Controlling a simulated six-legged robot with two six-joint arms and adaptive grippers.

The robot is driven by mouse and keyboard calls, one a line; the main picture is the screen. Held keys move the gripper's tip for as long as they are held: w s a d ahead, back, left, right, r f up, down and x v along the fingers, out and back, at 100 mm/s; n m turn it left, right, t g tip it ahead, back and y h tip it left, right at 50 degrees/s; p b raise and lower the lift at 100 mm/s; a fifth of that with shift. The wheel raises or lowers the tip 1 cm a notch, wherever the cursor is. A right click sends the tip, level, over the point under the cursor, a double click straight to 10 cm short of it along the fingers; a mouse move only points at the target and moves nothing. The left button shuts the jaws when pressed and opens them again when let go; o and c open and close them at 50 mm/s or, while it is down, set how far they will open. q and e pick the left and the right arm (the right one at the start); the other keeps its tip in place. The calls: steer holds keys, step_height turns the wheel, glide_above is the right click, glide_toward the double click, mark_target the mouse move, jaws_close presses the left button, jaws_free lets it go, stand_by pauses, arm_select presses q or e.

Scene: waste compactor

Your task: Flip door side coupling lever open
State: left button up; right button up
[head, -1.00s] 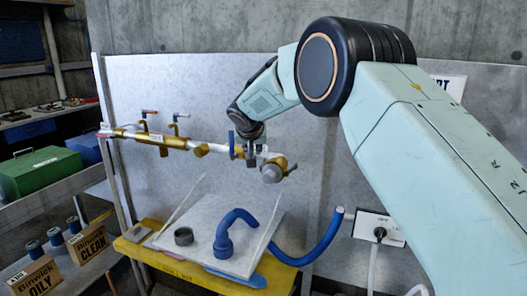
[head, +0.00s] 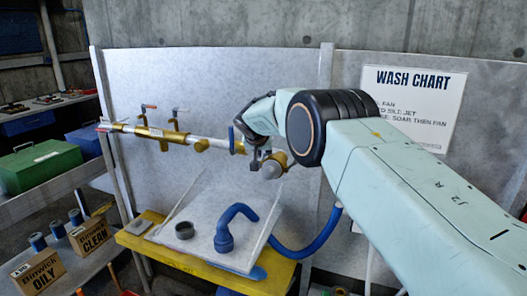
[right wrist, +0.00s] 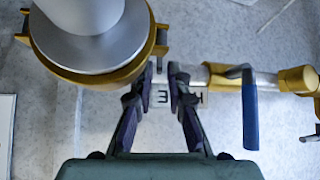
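A white pipe (head: 222,146) with brass fittings runs along the grey panel. At its right end is a brass coupling (head: 284,158) with a grey rounded end (head: 268,170); in the right wrist view the coupling (right wrist: 48,62) shows brass ears, one (right wrist: 160,40) just beyond my fingertips. A blue lever (right wrist: 250,112) hangs on the pipe right of my fingers and also shows in the head view (head: 237,140). My right gripper (right wrist: 165,75) is partly open at the pipe beside the coupling, a lettered label visible between its fingers. Contact is unclear. My left gripper is not in view.
A green box (head: 40,168) and the oily (head: 35,275) and clean (head: 90,238) bins stand left. A wash chart (head: 414,105) hangs right.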

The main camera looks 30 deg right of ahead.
steer(key=shift+w+d+f, duration=0.1)
steer(key=shift+d+f, duration=0.1)
steer(key=shift+d, duration=0.05)
steer(key=shift+c, duration=0.3)
steer(key=shift+a, duration=0.2)
jaws_close()
steer(key=shift+d, duration=0.1)
